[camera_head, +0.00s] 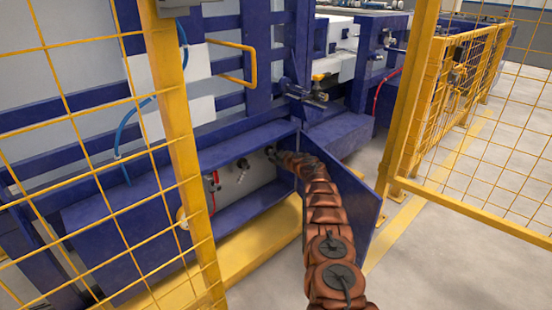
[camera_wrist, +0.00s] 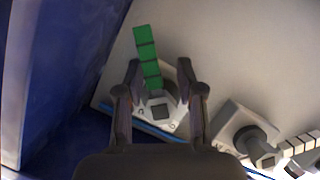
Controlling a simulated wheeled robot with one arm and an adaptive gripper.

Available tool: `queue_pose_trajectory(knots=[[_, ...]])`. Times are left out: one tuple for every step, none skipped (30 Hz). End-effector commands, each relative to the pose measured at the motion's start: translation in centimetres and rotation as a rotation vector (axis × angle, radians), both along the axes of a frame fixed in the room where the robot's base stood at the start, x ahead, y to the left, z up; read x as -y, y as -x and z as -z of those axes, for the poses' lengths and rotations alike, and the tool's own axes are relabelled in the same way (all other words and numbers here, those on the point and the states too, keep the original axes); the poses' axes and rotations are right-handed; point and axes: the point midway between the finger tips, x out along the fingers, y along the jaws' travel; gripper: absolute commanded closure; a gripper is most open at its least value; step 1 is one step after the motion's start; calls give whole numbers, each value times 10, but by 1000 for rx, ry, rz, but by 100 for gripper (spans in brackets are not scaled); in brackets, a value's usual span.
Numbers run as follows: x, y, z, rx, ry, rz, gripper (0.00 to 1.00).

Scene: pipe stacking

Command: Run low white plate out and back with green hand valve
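A green hand valve lever (camera_wrist: 148,58) stands out from a grey valve body (camera_wrist: 160,108) in the wrist view. My gripper (camera_wrist: 160,70) is open, with one finger on each side of the lever's lower part. I see gaps beside the lever, and contact is not clear. In the head view my gripper (camera_head: 273,154) reaches into the low blue cabinet, and the green lever does not show there. White plates show on the blue machine, an upper one (camera_head: 190,72) and a lower one (camera_head: 188,117); I cannot tell which is the task's low white plate.
A second valve (camera_wrist: 250,138) with a pale lever sits to the right in the wrist view. A red-handled valve (camera_head: 213,181) is on the cabinet's left. The open cabinet door (camera_head: 348,200) stands close right of my arm. Yellow mesh fence posts (camera_head: 178,130) stand at left and right.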

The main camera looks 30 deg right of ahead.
Motion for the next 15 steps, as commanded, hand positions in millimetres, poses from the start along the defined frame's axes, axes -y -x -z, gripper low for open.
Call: queue_pose_trajectory(knots=[[0, 0, 0, 0, 0, 0, 71], [0, 0, 0, 0, 0, 0, 74], [0, 0, 0, 0, 0, 0, 78], [0, 0, 0, 0, 0, 0, 81], [0, 0, 0, 0, 0, 0, 84], [0, 0, 0, 0, 0, 0, 89], [0, 0, 0, 0, 0, 0, 92], [0, 0, 0, 0, 0, 0, 95], [0, 0, 0, 1, 0, -1, 99], [0, 0, 0, 1, 0, -1, 100], [0, 0, 0, 1, 0, -1, 100], [0, 0, 0, 1, 0, -1, 100], [-1, 0, 0, 0, 0, -1, 100], [-1, 0, 0, 0, 0, -1, 100], [-1, 0, -1, 2, 0, -1, 100]])
